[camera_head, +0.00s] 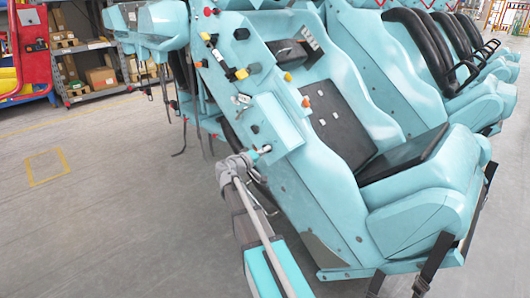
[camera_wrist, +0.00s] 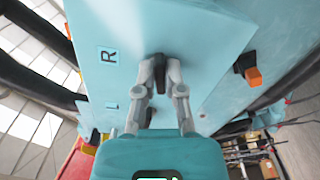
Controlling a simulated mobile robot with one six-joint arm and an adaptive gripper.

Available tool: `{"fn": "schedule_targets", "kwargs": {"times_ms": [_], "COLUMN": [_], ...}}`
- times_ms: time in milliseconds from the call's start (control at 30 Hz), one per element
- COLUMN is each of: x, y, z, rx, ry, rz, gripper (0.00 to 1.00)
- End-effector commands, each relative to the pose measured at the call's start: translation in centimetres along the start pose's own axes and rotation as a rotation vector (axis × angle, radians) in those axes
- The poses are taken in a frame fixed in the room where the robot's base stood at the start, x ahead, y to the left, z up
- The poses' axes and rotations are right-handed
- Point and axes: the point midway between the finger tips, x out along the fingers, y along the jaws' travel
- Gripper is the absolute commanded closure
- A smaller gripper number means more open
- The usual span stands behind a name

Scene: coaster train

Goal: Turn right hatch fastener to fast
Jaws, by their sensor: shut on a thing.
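The hatch is a light-blue box-like cover (camera_head: 273,122) on the side of the coaster car; its face also shows in the wrist view (camera_wrist: 205,30). A small plate marked R (camera_wrist: 108,55) sits on that face. My gripper (camera_head: 262,151) is at the lower end of the cover. In the wrist view, my gripper (camera_wrist: 160,75) is shut on a dark fastener (camera_wrist: 159,62) right of the R plate. The fingers hide most of the fastener, so I cannot tell which way it is turned.
A black knob with an orange part (camera_wrist: 248,70) sits to the right in the wrist view. More yellow, red and black knobs line the car's side. The seat (camera_head: 340,125) lies right of the cover. Open grey floor (camera_head: 110,210) lies to the left.

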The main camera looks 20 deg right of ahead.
Motion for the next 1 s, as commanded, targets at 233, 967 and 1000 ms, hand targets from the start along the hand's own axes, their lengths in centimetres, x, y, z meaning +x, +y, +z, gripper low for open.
{"fn": "schedule_targets", "kwargs": {"times_ms": [233,967,1000], "x": [-0.03,-0.06,-0.06], "y": [-0.12,-0.15,-0.15], "z": [0.13,0.15,0.14], "rx": [0.172,0.269,0.269], "ry": [-0.003,-0.004,-0.004], "rz": [0.001,0.002,0.002], "gripper": [1.00,0.84,0.76]}}
